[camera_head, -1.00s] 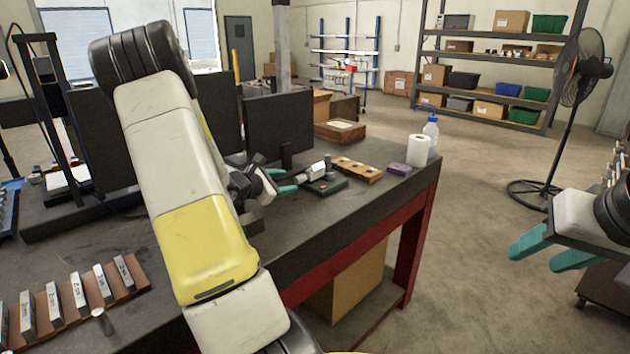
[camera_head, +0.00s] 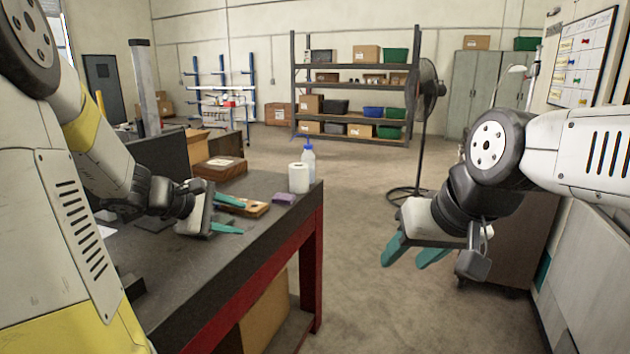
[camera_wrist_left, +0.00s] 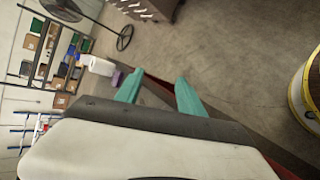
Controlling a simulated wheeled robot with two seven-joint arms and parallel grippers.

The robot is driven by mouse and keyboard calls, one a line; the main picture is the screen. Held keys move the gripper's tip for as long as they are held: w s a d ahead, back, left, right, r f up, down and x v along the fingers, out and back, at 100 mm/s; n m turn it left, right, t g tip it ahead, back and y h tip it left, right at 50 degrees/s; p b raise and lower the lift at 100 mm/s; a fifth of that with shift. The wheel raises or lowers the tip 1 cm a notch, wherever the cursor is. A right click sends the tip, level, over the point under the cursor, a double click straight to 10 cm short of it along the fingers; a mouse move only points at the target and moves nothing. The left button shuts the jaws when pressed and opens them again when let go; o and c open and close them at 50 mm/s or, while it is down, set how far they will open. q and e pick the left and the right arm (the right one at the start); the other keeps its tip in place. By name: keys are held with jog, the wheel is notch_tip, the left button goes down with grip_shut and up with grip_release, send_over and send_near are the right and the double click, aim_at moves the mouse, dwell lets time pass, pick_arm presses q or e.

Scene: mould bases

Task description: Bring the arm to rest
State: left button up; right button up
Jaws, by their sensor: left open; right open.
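My left gripper (camera_head: 230,214) is over the dark workbench (camera_head: 255,225) near its right part, with teal fingers apart and nothing between them. In the left wrist view its two fingers (camera_wrist_left: 158,92) are spread, with the bench edge and floor beyond them. My right gripper (camera_head: 406,258) hangs over open floor right of the bench, with its teal fingers apart and empty. A wooden block (camera_head: 247,207) lies on the bench just behind the left fingers and is partly hidden by them.
A white paper roll (camera_head: 298,178), a blue-capped bottle (camera_head: 308,163) and a purple item (camera_head: 284,198) stand near the bench's far corner. A wooden box (camera_head: 220,168) and dark monitor (camera_head: 160,160) are behind my left arm. A fan (camera_head: 427,90) stands on the floor, which is otherwise open.

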pick_arm(q)
jog(key=s+d+r+m+g+y, duration=0.25)
jog(key=s+d+m, duration=0.6)
jog(key=s, duration=0.45)
jog(key=s+a+r+m+y, duration=0.2)
jog(key=s+a+m+y, duration=0.1)
jog(key=s+m, duration=0.3)
jog(key=shift+s+m, duration=0.35)
jog(key=shift+s, duration=0.9)
jog(key=shift+a+r, duration=0.1)
